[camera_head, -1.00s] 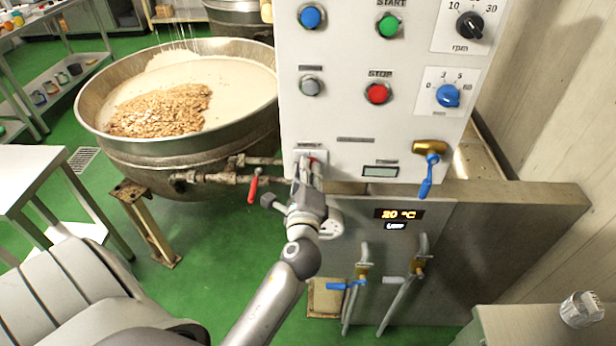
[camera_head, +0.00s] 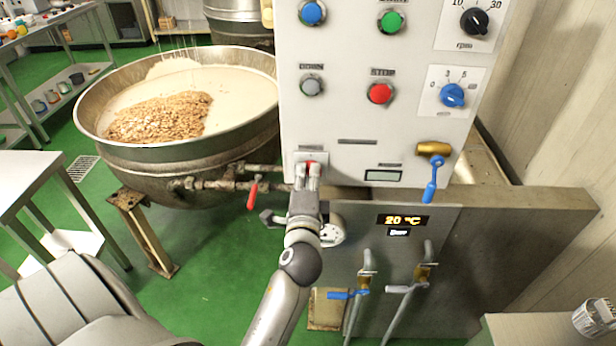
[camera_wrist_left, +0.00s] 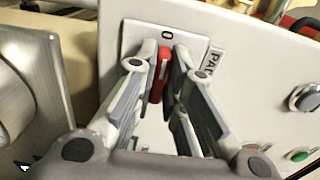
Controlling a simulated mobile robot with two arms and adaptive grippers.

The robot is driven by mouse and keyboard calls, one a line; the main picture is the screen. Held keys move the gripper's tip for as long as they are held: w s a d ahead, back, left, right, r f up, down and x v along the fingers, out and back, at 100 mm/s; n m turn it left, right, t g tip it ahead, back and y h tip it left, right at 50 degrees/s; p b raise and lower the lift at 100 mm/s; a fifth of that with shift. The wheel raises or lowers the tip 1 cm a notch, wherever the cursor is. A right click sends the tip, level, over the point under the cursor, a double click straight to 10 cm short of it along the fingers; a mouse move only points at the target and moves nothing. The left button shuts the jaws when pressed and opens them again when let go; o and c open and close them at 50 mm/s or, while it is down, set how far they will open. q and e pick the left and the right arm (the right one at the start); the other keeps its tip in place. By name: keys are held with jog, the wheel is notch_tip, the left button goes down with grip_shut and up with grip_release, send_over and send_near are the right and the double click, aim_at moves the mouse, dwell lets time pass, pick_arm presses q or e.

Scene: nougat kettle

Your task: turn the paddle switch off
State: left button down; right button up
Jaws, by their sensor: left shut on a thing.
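The red paddle switch (camera_head: 309,165) sits on a small light plate at the lower left of the white control panel (camera_head: 352,120). My left gripper (camera_head: 307,173) reaches up to it from below. In the left wrist view, the red paddle (camera_wrist_left: 159,72) stands between the two fingers of my left gripper (camera_wrist_left: 162,68), which are shut on it. A "0" mark shows on the plate beside the paddle. The fingers hide part of the paddle and the plate's other mark. My right gripper is not in view.
A large kettle (camera_head: 190,150) with nougat mix stands left of the panel. A red-handled valve (camera_head: 252,195) is close left of my gripper. Blue-handled valves (camera_head: 433,180) sit right and below (camera_head: 346,294). Buttons and knobs cover the panel above.

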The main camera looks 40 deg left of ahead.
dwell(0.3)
pick_arm(q)
jog(key=c, duration=1.5)
grip_release()
